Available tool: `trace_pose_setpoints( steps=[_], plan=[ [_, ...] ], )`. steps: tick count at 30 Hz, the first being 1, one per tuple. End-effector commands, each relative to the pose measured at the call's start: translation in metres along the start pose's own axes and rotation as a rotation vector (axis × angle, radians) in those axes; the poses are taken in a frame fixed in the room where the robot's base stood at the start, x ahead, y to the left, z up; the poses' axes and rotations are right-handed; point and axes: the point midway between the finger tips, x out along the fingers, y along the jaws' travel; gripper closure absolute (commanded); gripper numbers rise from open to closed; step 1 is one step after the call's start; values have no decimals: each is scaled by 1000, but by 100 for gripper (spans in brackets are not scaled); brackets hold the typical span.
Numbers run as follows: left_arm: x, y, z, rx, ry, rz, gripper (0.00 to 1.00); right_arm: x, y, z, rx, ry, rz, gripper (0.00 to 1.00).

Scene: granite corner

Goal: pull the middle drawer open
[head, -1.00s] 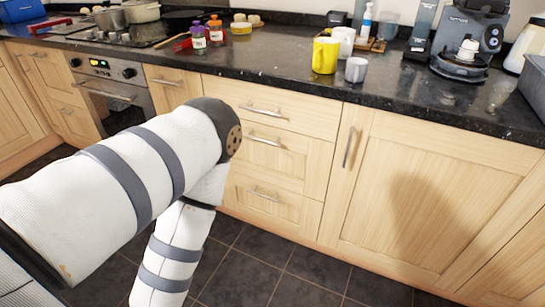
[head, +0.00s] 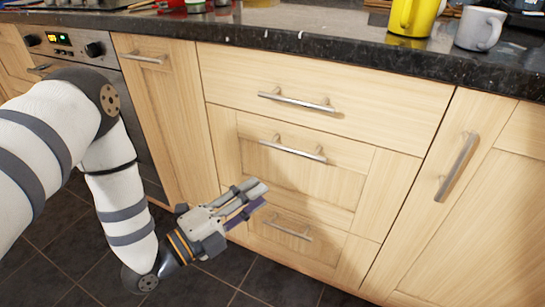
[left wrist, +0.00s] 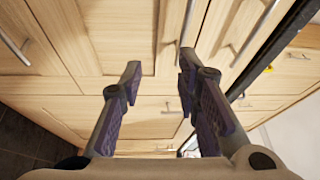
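The middle drawer (head: 335,182) is a light wood front with a silver bar handle (head: 293,149) in the head view. It sits flush and shut in the cabinet. My left gripper (head: 262,193) is in front of the drawer stack, below and left of that handle and apart from it. Its fingers point to the right and up. In the left wrist view the gripper (left wrist: 160,72) has its two dark, purple-padded fingers spread, with nothing held between them. Which handle in that view belongs to the middle drawer is hard to tell. My right gripper is not in view.
The top drawer (head: 375,112) and bottom drawer (head: 325,250) are shut. A cupboard door (head: 480,205) stands to the right, an oven (head: 135,100) to the left. The dark counter (head: 330,45) overhangs above, holding a yellow mug (head: 408,15) and a grey mug (head: 480,28). Tiled floor lies below.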

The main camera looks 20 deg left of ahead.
Motion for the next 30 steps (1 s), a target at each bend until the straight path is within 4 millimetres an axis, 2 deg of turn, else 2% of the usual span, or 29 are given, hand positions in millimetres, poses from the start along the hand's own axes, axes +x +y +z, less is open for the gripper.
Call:
trace_pose_setpoints(
  steps=[1,3,7,15,21,30],
  plan=[
    [2,-4,5,55,2,-52,70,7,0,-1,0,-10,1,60],
    [5,-15,8,109,3,-102,70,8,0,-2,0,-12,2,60],
    [18,-23,8,135,5,-126,70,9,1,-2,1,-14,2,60],
    [85,-30,7,130,5,-122,70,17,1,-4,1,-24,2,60],
    [118,-33,6,129,5,-118,70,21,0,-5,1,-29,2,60],
    [125,-35,6,128,4,-116,70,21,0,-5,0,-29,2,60]
  ],
)
